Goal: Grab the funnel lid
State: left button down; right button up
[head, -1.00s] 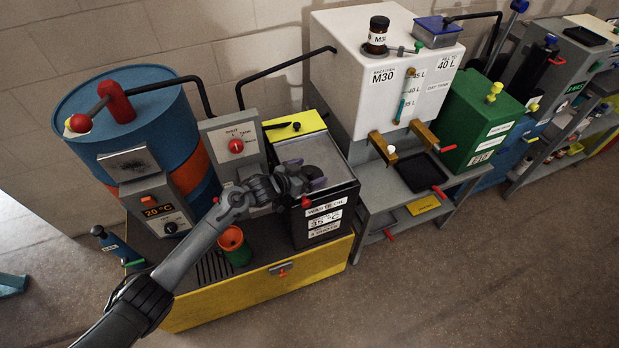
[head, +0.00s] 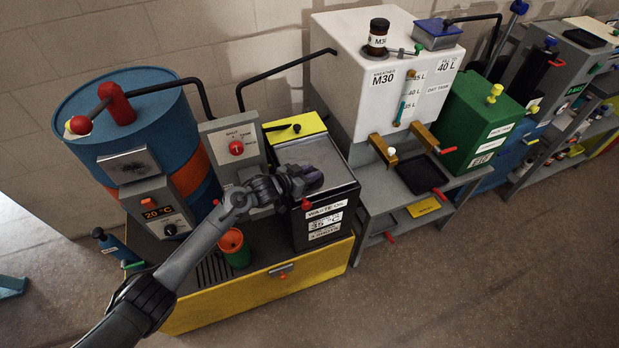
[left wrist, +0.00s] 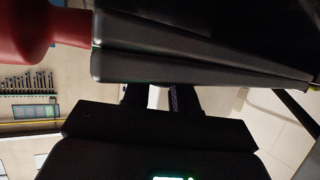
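The waste oil box (head: 322,222) is black with white labels and stands on the yellow-fronted base. Its grey flat lid (head: 300,150), which I take as the funnel lid, lies on top and looks closed. My left gripper (head: 312,178) is at the lid's front edge, beside a small red knob (head: 307,204). In the left wrist view dark slab edges (left wrist: 190,55) cross in front of its fingers (left wrist: 160,97). A gap shows between the fingers, but their tips are hidden. No firm hold on the lid is visible. My right gripper is out of view.
A yellow panel (head: 296,124) with a black handle stands behind the lid. A switch box (head: 236,150) and a blue drum (head: 150,110) are at left. A green and orange container (head: 234,246) stands below my arm. A white tank (head: 350,85) is behind right.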

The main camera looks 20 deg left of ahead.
pick_arm(q)
jog(key=shift+s+a+f, duration=0.1)
jog(key=shift+f, duration=0.35)
jog(key=shift+r, duration=0.1)
